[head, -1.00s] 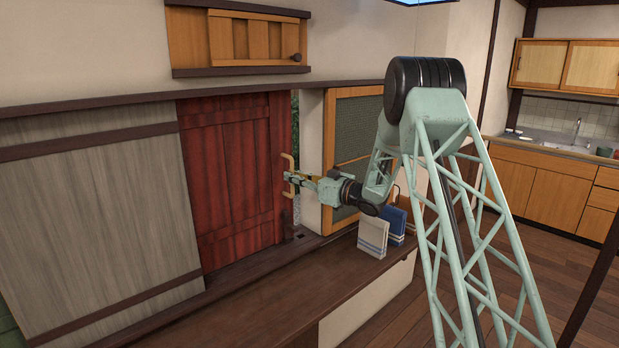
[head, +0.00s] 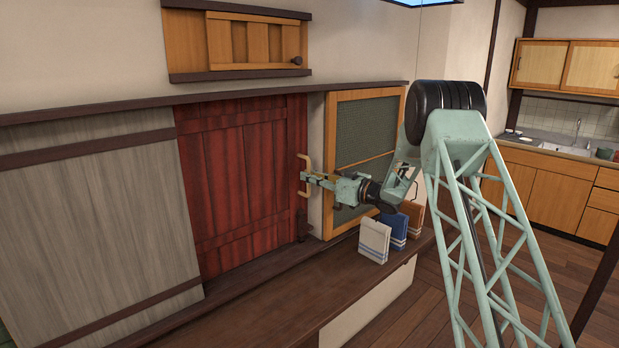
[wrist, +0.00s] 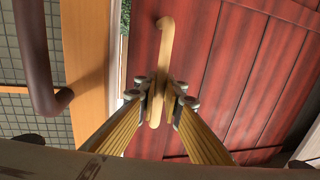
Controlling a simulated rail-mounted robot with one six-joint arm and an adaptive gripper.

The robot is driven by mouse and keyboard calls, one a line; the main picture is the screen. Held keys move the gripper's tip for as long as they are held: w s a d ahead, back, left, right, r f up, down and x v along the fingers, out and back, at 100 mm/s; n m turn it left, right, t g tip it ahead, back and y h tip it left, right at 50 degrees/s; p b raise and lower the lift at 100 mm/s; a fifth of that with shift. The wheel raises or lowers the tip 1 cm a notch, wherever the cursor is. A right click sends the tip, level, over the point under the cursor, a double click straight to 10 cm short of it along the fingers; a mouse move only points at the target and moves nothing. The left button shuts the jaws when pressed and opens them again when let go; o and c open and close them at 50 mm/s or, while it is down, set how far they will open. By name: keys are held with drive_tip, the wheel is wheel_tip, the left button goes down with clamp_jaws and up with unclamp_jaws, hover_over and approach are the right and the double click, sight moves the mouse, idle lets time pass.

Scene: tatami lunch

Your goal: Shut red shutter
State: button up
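The red shutter (head: 240,185) is a planked sliding panel in the wall opening, with its right edge close to the right side of the opening. A narrow bright green strip still shows beside its edge in the wrist view. Its pale wooden handle (head: 304,163) stands upright near that edge; it also shows in the wrist view (wrist: 165,40). My gripper (head: 306,178) is at the handle, with its fingers (wrist: 159,98) on both sides of the bar, closed on it. Contact at the fingertips is partly hidden by the finger pads.
A grey wooden panel (head: 90,220) stands left of the shutter. A wood-framed green mesh panel (head: 365,130) is to the right. White (head: 374,240), blue (head: 393,228) and brown bags stand on the dark ledge (head: 300,285) below my arm.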

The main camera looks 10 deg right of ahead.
drive_tip(key=o, duration=0.4)
drive_tip(key=shift+w+d+r, duration=0.1)
drive_tip(key=shift+w+d, duration=0.15)
drive_tip(key=shift+d, duration=0.1)
drive_tip(key=shift+a, duration=0.1)
drive_tip(key=shift+s, duration=0.2)
drive_tip(key=v, duration=1.1)
drive_tip(key=shift+s+d, duration=0.25)
drive_tip(key=shift+d, duration=0.05)
